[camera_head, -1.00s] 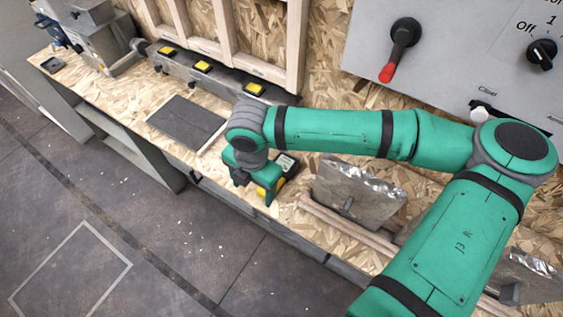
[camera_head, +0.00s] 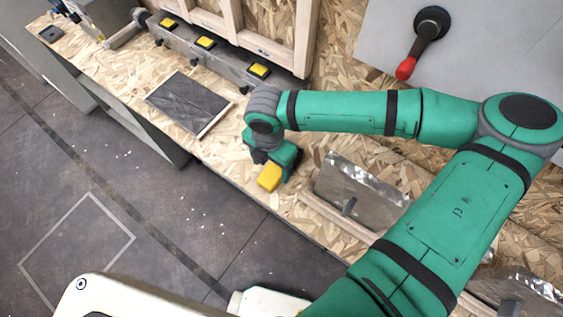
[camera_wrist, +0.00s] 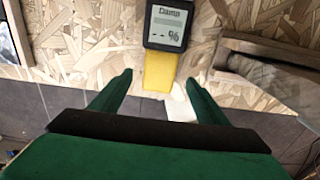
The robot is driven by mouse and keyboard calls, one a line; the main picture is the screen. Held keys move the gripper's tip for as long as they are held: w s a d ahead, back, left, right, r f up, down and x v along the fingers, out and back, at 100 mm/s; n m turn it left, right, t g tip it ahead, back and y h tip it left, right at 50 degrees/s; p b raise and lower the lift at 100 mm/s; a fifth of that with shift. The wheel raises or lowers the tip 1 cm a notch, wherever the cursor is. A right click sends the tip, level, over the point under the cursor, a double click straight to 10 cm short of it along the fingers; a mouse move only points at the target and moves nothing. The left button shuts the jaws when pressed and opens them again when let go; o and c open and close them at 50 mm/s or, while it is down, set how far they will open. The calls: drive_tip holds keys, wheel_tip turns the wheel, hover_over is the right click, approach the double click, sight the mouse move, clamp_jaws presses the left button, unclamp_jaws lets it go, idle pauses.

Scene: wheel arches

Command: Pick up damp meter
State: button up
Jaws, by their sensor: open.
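The damp meter (camera_wrist: 160,68) lies on the chipboard bench, dark at its screen end and yellow at the end nearer me in the wrist view. Its screen shows a percent sign. My gripper (camera_wrist: 157,82) is open, with one green finger on each side of the meter's yellow end. I cannot tell whether the fingers are down at the meter's height. In the head view, the yellow end (camera_head: 269,177) shows beside my gripper (camera_head: 284,168), and the screen is hidden behind it.
A metal plate on a wooden strip (camera_head: 357,191) stands just right of my gripper. A dark framed panel (camera_head: 188,103) lies to the left. A rail with yellow blocks (camera_head: 205,43) runs along the back. The bench's front edge is close to the meter.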

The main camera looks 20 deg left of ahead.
sight(272, 174)
wheel_tip(272, 174, down, 5)
idle(0.3)
drive_tip(key=c, duration=1)
